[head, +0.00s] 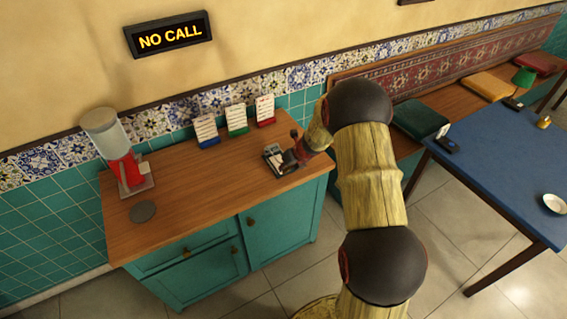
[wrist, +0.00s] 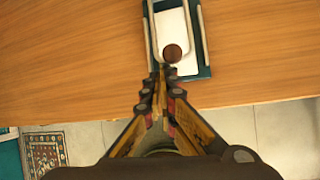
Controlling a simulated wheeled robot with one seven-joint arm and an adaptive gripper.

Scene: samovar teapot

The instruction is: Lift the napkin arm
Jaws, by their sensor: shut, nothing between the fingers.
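The napkin holder (head: 271,152) stands near the right end of the wooden counter, partly hidden by my gripper (head: 292,158). In the wrist view the holder is a dark teal base with white napkins (wrist: 172,28) on it. The napkin arm (wrist: 149,30) is a pale metal wire loop lying over the napkins, with a round brown knob (wrist: 172,53) at its near end. My gripper (wrist: 160,72) is shut and empty. Its fingertips appear close to the near end of the arm, just left of and below the knob; I cannot tell whether they touch it.
The counter (head: 200,190) is mostly clear in the middle. A red dispenser (head: 128,170) and a grey disc (head: 143,212) are at its left. Three card stands (head: 236,120) line the back. A blue table (head: 505,150) stands at the right.

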